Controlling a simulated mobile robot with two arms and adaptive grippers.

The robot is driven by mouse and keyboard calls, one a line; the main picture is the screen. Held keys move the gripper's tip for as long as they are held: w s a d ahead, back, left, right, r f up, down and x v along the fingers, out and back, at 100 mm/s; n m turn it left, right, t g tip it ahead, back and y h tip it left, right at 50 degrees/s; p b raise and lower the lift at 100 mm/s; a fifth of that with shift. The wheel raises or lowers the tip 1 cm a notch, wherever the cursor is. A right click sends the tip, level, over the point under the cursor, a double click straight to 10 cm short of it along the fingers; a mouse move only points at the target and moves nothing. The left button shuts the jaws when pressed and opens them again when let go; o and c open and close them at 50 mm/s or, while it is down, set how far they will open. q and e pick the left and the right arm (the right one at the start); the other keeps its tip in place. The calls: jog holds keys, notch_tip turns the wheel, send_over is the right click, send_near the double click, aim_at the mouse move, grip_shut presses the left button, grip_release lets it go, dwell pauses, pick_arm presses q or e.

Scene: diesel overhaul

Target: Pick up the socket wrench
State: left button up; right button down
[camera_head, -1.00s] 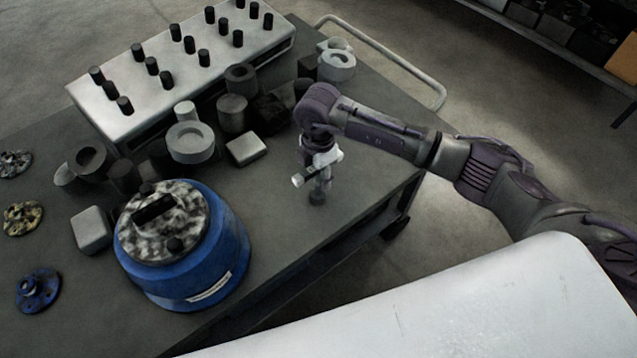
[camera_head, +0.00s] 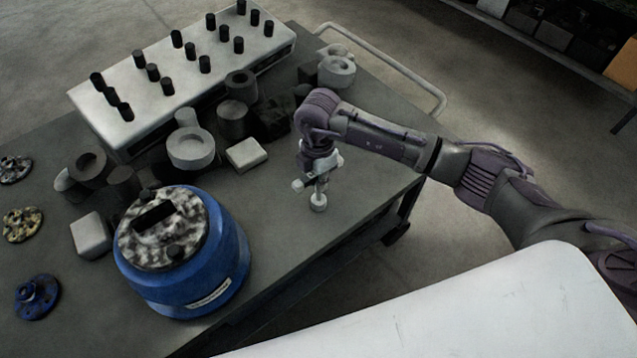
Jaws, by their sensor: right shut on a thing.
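My right gripper (camera_head: 320,184) is over the right part of the grey workbench (camera_head: 285,225), pointing down. It is shut on a small pale piece with a round end (camera_head: 318,203), which shows just below the fingers. I take this to be the socket wrench; most of it is hidden by the gripper. I cannot tell whether its lower end touches the bench top. My left gripper is not in view.
A blue round housing (camera_head: 215,268) stands at the front of the bench. A white rack with black pegs (camera_head: 150,110) is at the back left. Several grey cylinders and blocks, including a ring-topped one (camera_head: 190,148), crowd the middle. A rail (camera_head: 400,68) borders the far right.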

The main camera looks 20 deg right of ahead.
notch_tip(320, 180, up, 3)
jog(key=shift+w+r+b, duration=0.1)
jog(key=shift+r+b, duration=0.05)
jog(key=shift+b, duration=0.2)
jog(key=s+d+r+b, duration=0.1)
jog(key=s+d+r, duration=0.6)
jog(key=s, duration=0.2)
jog(key=shift+s+r, duration=0.25)
jog(key=shift+s, duration=0.05)
jog(key=c, duration=1.8)
grip_release()
grip_shut()
